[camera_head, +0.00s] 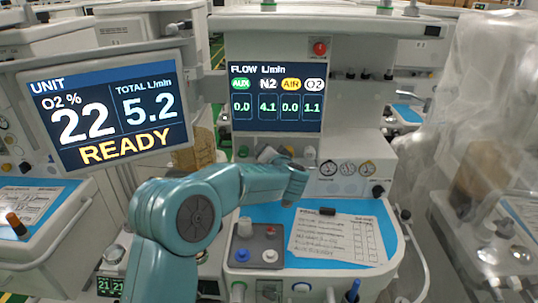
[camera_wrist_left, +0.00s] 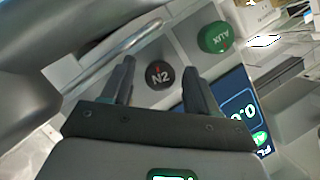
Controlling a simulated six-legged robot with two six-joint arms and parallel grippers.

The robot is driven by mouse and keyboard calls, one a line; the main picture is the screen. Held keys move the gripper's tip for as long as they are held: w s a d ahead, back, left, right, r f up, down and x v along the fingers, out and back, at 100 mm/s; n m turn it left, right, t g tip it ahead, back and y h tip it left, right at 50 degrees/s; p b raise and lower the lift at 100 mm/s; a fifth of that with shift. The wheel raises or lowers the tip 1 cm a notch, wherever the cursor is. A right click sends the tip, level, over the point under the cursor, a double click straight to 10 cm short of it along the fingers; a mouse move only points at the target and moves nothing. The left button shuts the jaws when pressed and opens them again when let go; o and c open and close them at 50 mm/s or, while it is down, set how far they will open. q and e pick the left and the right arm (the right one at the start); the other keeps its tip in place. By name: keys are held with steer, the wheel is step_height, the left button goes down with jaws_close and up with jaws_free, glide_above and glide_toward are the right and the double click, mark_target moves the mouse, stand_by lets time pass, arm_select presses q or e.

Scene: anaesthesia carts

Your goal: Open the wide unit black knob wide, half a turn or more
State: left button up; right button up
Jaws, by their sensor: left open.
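The black knob (camera_wrist_left: 161,77), marked N2 with a small red mark, shows in the left wrist view on the light panel of the wide unit. My left gripper (camera_wrist_left: 159,64) is open, with one dark finger on each side of the knob in the picture. I cannot tell whether the fingers touch it. In the head view my left arm reaches over the worktop to the panel below the flow screen (camera_head: 276,97), and its wrist hides the black knob and the fingers. The screen reads N2 4.1 and O2 1.1. My right gripper is out of view.
A green AUX knob (camera_wrist_left: 214,37) is beside the black knob, and a metal rail (camera_wrist_left: 112,53) runs on its other side. The unit screen (camera_head: 109,110) reads O2 22, total 5.2, READY. A paper sheet (camera_head: 338,238) lies on the blue worktop. A plastic-covered cart is at right.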

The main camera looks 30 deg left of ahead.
arm_select(q)
steer(key=c, duration=1)
steer(key=shift+s+a+n+t+h+b, duration=0.1)
steer(key=shift+n+t+h+b, duration=0.95)
steer(key=shift+n+b, duration=1)
steer(key=shift+s+a+n+t+h+b, duration=0.15)
steer(key=shift+n+t+h+b, duration=0.45)
steer(key=shift+n+h+b, duration=1.4)
steer(key=shift+a+n+t+h+b, duration=0.1)
steer(key=shift+n+t+h+b, duration=0.65)
steer(key=shift+n+b, duration=1.35)
steer(key=shift+c, duration=0.2)
steer(key=shift+n+p, duration=0.55)
